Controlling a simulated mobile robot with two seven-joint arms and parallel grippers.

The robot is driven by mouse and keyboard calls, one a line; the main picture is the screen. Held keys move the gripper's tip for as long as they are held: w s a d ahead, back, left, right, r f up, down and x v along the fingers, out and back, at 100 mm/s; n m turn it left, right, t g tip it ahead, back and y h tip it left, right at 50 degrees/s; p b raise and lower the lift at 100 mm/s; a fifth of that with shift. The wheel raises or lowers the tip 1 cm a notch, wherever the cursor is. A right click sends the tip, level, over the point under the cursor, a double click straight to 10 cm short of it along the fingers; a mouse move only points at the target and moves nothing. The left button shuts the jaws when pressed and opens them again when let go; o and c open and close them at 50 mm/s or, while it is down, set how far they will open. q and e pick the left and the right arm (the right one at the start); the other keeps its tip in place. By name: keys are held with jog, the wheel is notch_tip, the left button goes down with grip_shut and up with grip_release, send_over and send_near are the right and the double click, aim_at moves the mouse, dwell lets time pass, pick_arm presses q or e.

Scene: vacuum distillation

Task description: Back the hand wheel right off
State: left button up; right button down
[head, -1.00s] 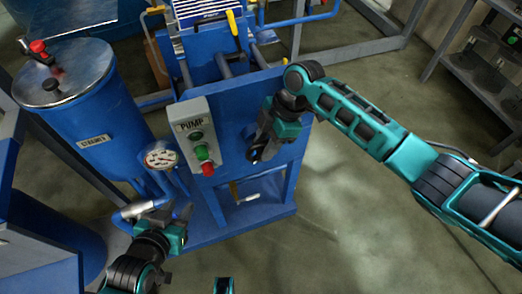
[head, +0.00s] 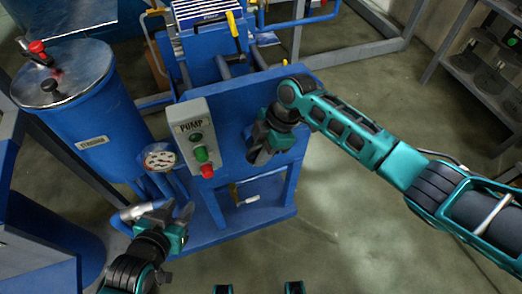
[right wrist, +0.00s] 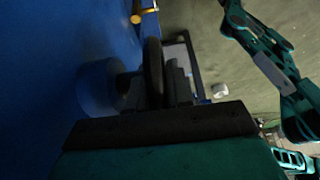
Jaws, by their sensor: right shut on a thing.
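The hand wheel (right wrist: 153,72) shows edge-on in the right wrist view as a dark disc. It sits on a round blue hub (right wrist: 98,88) on the blue panel. In the head view my right gripper (head: 259,154) is at the front of the panel, right of the pump box, and covers the wheel. My right gripper is shut on the wheel; its fingers are dark and hard to make out in the right wrist view (right wrist: 174,82). My left gripper (head: 178,213) is open and empty at the lower left, below the gauge.
The pump box (head: 196,137) with green and red buttons stands left of my right gripper. A round gauge (head: 160,158) and the blue strainer vessel (head: 85,112) are further left. A yellow-and-white handle (head: 246,200) is below. Open floor (head: 340,215) lies to the right.

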jog(key=shift+r+h+p, duration=0.15)
jog(key=shift+h+p, duration=0.15)
jog(key=shift+p, duration=0.15)
jog(key=shift+r+h+p, duration=0.1)
jog(key=shift+h+p, duration=0.5)
jog(key=shift+p, duration=0.2)
jog(key=shift+t+h+p, duration=0.5)
jog(key=shift+h+p, duration=0.1)
jog(key=shift+p, duration=0.15)
jog(key=shift+t+h+p, duration=0.3)
jog(key=shift+h+p, duration=0.45)
jog(key=shift+h, duration=0.25)
jog(key=shift+f+t+h+p, duration=0.25)
jog(key=shift+t+h+p, duration=0.05)
jog(key=shift+h, duration=0.5)
jog(key=c, duration=1.1)
grip_release()
jog(key=shift+f, duration=0.1)
